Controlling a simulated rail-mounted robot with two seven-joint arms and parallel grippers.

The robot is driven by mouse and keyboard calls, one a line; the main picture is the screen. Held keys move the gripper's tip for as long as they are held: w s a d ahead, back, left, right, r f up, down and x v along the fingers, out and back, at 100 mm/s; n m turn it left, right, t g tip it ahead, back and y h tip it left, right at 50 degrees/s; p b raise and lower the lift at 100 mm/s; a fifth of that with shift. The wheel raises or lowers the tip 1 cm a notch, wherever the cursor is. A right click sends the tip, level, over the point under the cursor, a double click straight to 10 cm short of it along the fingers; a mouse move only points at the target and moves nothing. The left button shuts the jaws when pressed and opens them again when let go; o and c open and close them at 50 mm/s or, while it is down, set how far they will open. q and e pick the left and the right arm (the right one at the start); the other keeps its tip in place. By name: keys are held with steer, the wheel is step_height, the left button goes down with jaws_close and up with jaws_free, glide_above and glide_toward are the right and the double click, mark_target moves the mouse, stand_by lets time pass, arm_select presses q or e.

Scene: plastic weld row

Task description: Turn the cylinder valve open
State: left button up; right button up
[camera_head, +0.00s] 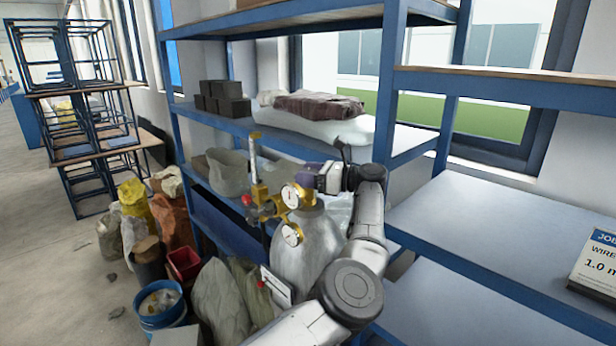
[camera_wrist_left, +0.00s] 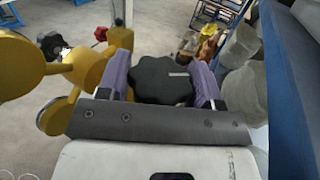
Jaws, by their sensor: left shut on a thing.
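The grey gas cylinder (camera_head: 308,246) stands upright in front of the blue shelving in the head view. Brass regulator fittings with two round gauges (camera_head: 292,196) sit at its top. My left gripper (camera_head: 318,179) reaches the cylinder's top, at the right of the gauges. In the left wrist view, the black lobed valve knob (camera_wrist_left: 162,82) lies between the purple fingers of my left gripper (camera_wrist_left: 160,72), which is shut on it. The yellow brass fitting (camera_wrist_left: 92,70) is just left of the fingers. In the head view the knob is mostly hidden by the gripper.
The blue shelving (camera_head: 262,135) stands close behind the cylinder, holding dark blocks (camera_head: 222,104) and folded sacks (camera_head: 318,105). A blue bucket (camera_head: 162,304) and several sacks crowd the floor at left. The right shelf (camera_head: 490,220) is mostly bare.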

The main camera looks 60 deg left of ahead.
arm_select(q)
steer(key=shift+n+g+h+p, duration=0.3)
steer(key=shift+n+g+h, duration=0.5)
steer(key=shift+g+h, duration=0.1)
steer(key=o, duration=0.9)
